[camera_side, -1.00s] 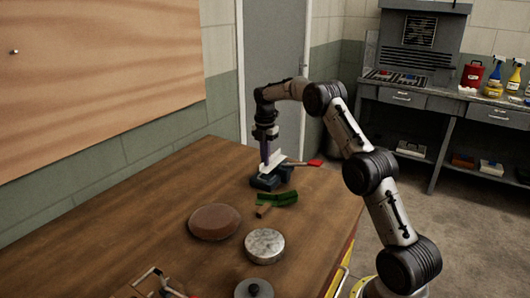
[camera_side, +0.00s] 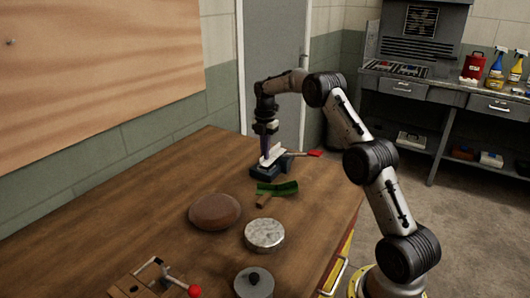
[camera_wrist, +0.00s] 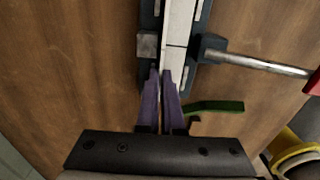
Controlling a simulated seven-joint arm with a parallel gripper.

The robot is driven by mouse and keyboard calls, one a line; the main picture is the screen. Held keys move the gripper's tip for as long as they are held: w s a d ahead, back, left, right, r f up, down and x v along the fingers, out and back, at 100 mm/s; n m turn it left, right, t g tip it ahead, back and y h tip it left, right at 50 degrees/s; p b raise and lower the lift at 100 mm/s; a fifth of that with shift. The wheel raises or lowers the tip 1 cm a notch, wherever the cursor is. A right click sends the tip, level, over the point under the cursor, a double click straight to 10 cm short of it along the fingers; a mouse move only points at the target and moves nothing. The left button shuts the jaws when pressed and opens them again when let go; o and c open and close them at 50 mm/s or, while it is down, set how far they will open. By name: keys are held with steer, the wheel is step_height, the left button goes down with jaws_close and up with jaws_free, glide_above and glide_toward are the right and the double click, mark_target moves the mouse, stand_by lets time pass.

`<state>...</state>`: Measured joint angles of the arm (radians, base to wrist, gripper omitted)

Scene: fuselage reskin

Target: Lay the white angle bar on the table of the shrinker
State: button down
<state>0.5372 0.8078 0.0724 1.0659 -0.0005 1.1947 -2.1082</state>
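The white angle bar (camera_side: 272,155) is at the shrinker, low over its top in the side view. In the wrist view the bar (camera_wrist: 177,35) runs lengthwise between the shrinker's dark blue-grey sides. The shrinker (camera_side: 268,173) stands near the table's far end, its red-tipped handle (camera_side: 314,154) pointing right. My gripper (camera_side: 265,149) points down at the bar's near end. In the wrist view its purple fingers (camera_wrist: 160,74) are close together with a thin gap, seemingly pinching the bar's edge. The contact between bar and shrinker table is hard to see.
A green angle piece (camera_side: 277,188) with a wooden-handled tool lies just in front of the shrinker. A brown disc (camera_side: 214,211), a metal round (camera_side: 264,234), a knobbed round (camera_side: 254,283) and a red-knobbed clamp device (camera_side: 155,278) are nearer. The table's left side is clear.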

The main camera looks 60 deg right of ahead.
steer(key=shift+f, duration=0.8)
steer(key=c, duration=1)
jaws_free()
